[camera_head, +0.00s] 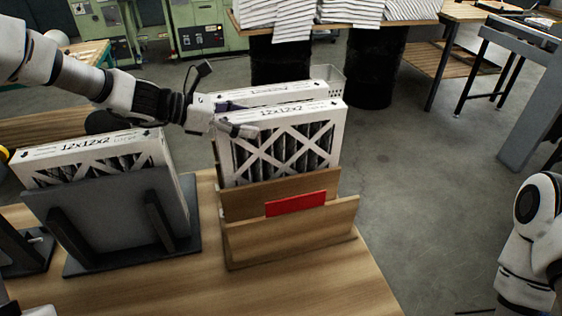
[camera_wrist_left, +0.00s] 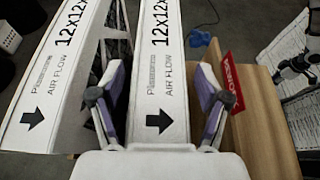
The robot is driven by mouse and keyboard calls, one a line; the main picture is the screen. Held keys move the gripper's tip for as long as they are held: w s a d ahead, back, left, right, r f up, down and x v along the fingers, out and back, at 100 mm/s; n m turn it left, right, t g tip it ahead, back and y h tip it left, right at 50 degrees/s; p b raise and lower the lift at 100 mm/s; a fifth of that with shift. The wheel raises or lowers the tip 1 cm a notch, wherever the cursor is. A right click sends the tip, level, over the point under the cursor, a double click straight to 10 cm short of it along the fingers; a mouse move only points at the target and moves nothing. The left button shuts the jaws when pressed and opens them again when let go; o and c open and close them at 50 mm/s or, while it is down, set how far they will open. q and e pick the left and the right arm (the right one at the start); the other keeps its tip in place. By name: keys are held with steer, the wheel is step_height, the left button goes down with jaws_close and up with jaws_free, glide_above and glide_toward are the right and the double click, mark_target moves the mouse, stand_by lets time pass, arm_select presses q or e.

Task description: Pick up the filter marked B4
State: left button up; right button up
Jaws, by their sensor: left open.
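Two white-framed filters stand upright in a wooden holder (camera_head: 290,240) with a red tag (camera_head: 295,204). The front filter (camera_head: 275,112) is printed 12x12x2, and the rear filter (camera_head: 262,91) is close behind it. No B4 mark is readable in either view. My left gripper (camera_head: 228,128) is open at the front filter's top edge. In the left wrist view its fingers (camera_wrist_left: 162,98) straddle the front filter (camera_wrist_left: 163,60), one on each side, with the rear filter (camera_wrist_left: 60,85) outside them. My right gripper does not show.
Another 12x12x2 filter (camera_head: 85,148) stands in a dark grey holder (camera_head: 105,215) on the left of the wooden table (camera_head: 200,285). My right arm is at the right edge. Open floor lies right.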

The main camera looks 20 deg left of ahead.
arm_select(q)
steer(key=shift+w+d+f, duration=0.1)
steer(key=shift+w+d, duration=0.1)
steer(key=shift+s+a, duration=0.1)
steer(key=shift+s, duration=0.05)
steer(key=c, duration=0.7)
jaws_close()
